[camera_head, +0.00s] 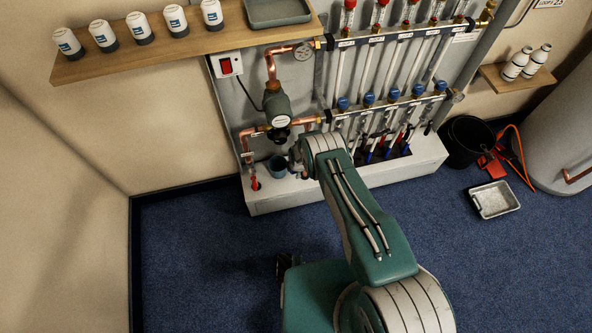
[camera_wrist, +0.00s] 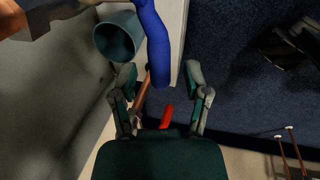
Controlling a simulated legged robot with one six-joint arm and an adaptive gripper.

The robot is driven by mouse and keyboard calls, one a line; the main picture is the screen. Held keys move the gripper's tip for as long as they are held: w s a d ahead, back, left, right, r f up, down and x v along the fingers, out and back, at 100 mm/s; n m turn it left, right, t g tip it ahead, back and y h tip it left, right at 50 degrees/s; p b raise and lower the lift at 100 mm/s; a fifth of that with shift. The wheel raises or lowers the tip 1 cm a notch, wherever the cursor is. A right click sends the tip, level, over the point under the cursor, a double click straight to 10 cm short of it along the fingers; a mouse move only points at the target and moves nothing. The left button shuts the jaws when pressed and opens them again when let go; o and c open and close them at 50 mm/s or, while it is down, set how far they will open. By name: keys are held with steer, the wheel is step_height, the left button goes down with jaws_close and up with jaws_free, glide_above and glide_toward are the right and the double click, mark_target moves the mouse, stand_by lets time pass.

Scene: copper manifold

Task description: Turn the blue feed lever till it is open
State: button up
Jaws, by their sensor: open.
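The blue feed lever (camera_wrist: 152,50) shows large in the wrist view, reaching down from the top edge to between the fingertips. My gripper (camera_wrist: 162,73) is open, with one finger on each side of the lever's lower end; the left finger looks closer to it. I cannot tell whether either finger touches it. A red lever (camera_wrist: 167,115) shows lower down between the fingers; it also shows in the head view (camera_head: 254,184). In the head view my wrist and arm cover the gripper area, and I cannot make out the blue feed lever there.
A blue-grey cup (camera_wrist: 118,37) is close left of the lever; it stands on the white ledge (camera_head: 290,199) in the head view. Copper pipes, a pump (camera_head: 277,106) and the manifold (camera_head: 390,103) crowd the wall. Blue floor is clear in front.

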steer(key=shift+f, duration=0.15)
jaws_close()
